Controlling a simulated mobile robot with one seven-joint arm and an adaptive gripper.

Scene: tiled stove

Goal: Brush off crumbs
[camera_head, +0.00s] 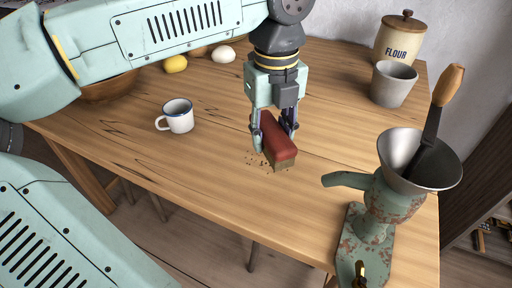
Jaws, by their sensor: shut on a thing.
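A brush with a red block and pale bristles (281,152) is at the middle of the wooden table, bristle side down at the tabletop. My gripper (274,128) points down from above and is shut on the brush, with a finger on each side of its block. Dark crumbs (256,164) lie scattered on the wood around the brush, mostly at its left and front. Any crumbs under the brush are hidden.
A green metal grinder (376,205) with a funnel and a wooden-handled tool (440,105) stands at right. A white enamel mug (179,116) is at left. A grey cup (393,84), flour jar (398,40), lemon (176,64) and egg (223,54) are behind.

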